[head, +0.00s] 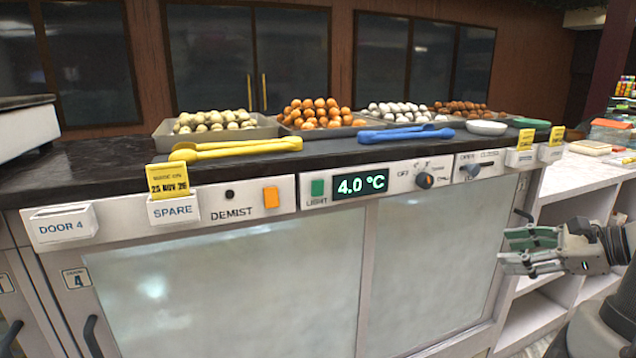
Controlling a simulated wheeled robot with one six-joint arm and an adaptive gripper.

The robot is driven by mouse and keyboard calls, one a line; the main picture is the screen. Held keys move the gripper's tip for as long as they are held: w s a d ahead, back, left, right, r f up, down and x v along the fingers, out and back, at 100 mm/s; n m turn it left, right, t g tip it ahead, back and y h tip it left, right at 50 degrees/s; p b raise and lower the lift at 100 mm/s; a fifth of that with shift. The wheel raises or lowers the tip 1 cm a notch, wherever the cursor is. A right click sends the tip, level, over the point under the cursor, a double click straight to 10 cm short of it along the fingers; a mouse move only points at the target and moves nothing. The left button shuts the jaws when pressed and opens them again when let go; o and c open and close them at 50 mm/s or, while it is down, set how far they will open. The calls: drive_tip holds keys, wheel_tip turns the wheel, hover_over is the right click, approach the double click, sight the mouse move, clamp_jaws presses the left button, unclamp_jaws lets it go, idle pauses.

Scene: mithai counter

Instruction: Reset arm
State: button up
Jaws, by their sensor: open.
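My gripper (507,249) is at the right of the head view, in front of the counter's lower right part. Its fingers point left and are apart, with nothing between them. It is clear of the counter top and appears apart from the front panel, though the exact gap cannot be told. Part of my arm shows at the right edge.
The counter (330,151) holds trays of sweets, yellow tongs (240,149), blue tongs (405,134) and a white bowl (486,128). Its front has a 4.0 °C display (361,185), an orange button (271,197) and knobs. White shelves (560,195) stand right, behind my gripper.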

drive_tip(key=s+n+g+h, duration=0.5)
drive_tip(key=s+n+g, duration=0.3)
drive_tip(key=s+n, duration=0.4)
drive_tip(key=w+a+r+n+t+h, duration=0.2)
drive_tip(key=a+r+n+h, duration=0.1)
drive_tip(key=r+n, duration=0.5)
drive_tip(key=a+n, duration=0.1)
drive_tip(key=n, duration=0.2)
drive_tip(key=shift+w+t, duration=0.25)
drive_tip(key=shift+t, duration=0.15)
drive_tip(key=shift+c, duration=0.4)
idle(1.9)
